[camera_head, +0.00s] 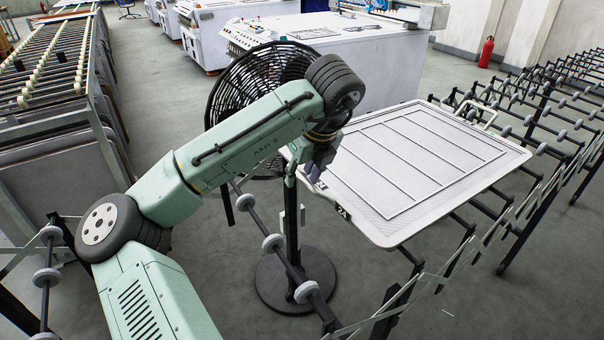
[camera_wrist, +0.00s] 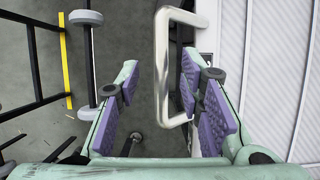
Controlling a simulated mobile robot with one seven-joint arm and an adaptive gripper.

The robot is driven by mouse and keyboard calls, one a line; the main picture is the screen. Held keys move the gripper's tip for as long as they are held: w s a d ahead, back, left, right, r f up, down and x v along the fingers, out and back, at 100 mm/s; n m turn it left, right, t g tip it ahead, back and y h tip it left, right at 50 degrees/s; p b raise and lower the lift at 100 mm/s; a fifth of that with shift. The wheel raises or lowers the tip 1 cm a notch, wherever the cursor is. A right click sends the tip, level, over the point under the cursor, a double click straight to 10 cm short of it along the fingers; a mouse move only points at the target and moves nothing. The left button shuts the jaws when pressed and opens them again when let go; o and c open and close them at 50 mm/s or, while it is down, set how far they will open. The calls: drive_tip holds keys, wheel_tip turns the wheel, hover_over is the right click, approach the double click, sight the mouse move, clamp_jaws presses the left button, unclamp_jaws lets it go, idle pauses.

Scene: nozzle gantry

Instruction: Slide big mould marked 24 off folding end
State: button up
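The big mould (camera_head: 405,165) is a wide white tray with raised lines, lying flat on the roller conveyor at right. A dark tag (camera_head: 342,212) on its near left edge reads like 24 or 2A. In the wrist view the mould (camera_wrist: 280,50) fills the right side, with a silver bar handle (camera_wrist: 162,70) sticking out from its edge. My gripper (camera_head: 314,174) is at that edge. In the wrist view its purple-padded fingers (camera_wrist: 158,100) stand apart, with the handle's outer bar between them and gaps showing on both sides. Contact with the handle is not visible.
A black fan (camera_head: 255,85) on a round base (camera_head: 296,280) stands behind and below my arm. Conveyor rollers (camera_head: 305,290) and thin rails run in front. Another handle (camera_head: 478,112) is on the mould's far side. A rack (camera_head: 50,90) stands left, white machines behind.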

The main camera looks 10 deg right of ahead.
drive_tip(key=v, duration=1.1)
drive_tip(key=shift+r, duration=0.2)
drive_tip(key=shift+s, duration=0.1)
drive_tip(key=x, duration=1.2)
